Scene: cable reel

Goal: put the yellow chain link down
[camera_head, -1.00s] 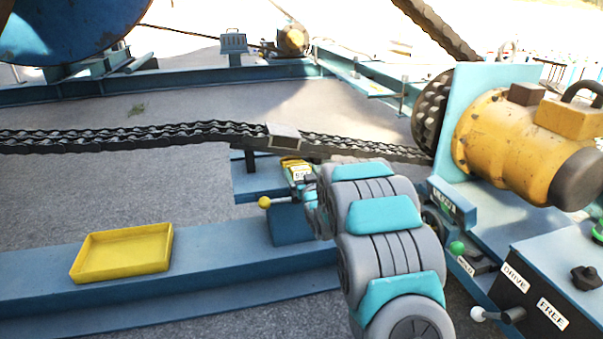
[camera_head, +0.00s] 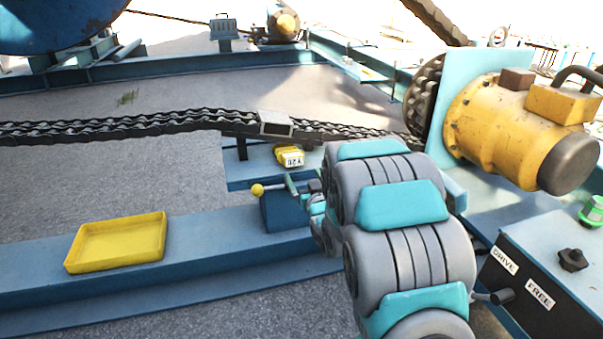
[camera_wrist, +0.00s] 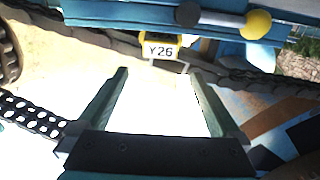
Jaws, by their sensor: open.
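The yellow chain link (camera_head: 289,156), with a white label reading Y26, lies on a blue plate (camera_head: 244,172) beneath the dark chain in the head view. In the wrist view the yellow link (camera_wrist: 158,38) and its label show upper centre, beyond the fingertips. My gripper (camera_wrist: 158,73) is open, with nothing between its two fingers. In the head view my arm hides most of the gripper, which is on the near side of the link and apart from it.
A lever with a yellow ball knob (camera_head: 257,190) stands close to my gripper. An empty yellow tray (camera_head: 115,243) sits on the blue beam at left. The dark chain (camera_head: 130,124) runs across behind. A yellow motor (camera_head: 510,128) and a control box (camera_head: 555,262) stand at right.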

